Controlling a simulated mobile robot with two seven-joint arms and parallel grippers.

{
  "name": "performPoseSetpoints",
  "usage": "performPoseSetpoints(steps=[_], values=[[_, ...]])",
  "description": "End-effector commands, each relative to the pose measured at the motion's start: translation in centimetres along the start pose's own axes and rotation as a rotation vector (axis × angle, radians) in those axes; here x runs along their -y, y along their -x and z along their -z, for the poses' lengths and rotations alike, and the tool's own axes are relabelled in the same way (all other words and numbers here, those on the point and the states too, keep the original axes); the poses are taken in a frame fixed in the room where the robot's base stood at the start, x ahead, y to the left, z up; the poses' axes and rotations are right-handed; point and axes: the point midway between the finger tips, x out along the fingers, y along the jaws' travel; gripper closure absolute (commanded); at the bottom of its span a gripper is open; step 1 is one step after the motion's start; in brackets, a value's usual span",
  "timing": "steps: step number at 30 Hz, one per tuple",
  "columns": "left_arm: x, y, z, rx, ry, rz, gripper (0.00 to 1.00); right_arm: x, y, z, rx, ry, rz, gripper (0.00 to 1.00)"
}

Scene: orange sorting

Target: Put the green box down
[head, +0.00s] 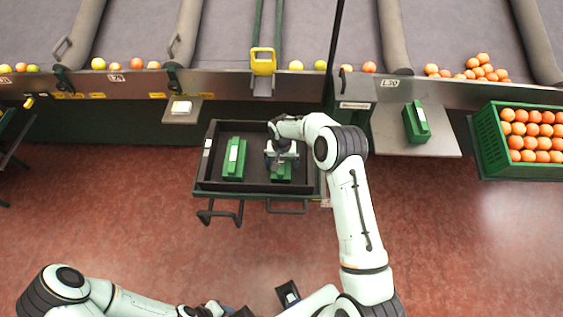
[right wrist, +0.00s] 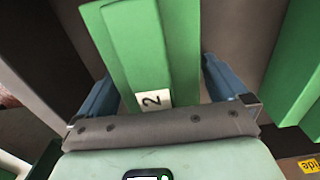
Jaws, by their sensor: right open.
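A green box (head: 281,174) is in the right part of a dark tray (head: 258,189), partly hidden by my right gripper (head: 281,157). In the right wrist view this box (right wrist: 150,50) carries a white label reading 2. My right gripper's blue fingers (right wrist: 160,95) are open, one on each side of the box. Whether they touch it, I cannot tell. A second green box (head: 234,158) with a white label lies in the tray's left part, and it also shows at the right of the wrist view (right wrist: 300,70). My left arm is at the bottom left; its jaws cannot be made out.
Another green box (head: 416,121) stands on a grey shelf (head: 440,145) at the right. A green crate (head: 487,140) full of oranges is beyond it. A counter with conveyor lanes and several oranges (head: 480,68) runs along the back. Red floor (head: 130,220) is free in front.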

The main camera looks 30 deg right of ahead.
Motion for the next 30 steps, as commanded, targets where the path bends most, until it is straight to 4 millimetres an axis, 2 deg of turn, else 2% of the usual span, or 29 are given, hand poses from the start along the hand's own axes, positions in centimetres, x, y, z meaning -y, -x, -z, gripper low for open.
performPoseSetpoints(steps=[5,12,18,23,30], values=[[-0.1,0.2,0.1,-0.001,0.000,0.000,0.57,0.1,1.9,0.2,-0.005,0.000,0.002,0.00],[-0.1,0.1,0.0,-0.001,0.000,0.000,0.57,0.0,7.0,0.1,-0.005,-0.001,0.002,0.00],[-0.1,0.2,0.1,-0.001,0.000,0.000,0.57,0.0,10.6,0.1,-0.002,0.000,0.001,0.00],[-0.1,0.2,0.1,-0.001,0.000,0.000,0.57,0.0,12.0,0.0,-0.001,0.001,0.001,0.00],[-0.1,0.2,0.1,-0.001,0.000,0.000,0.57,0.0,12.3,0.0,0.000,0.001,0.000,0.00]])
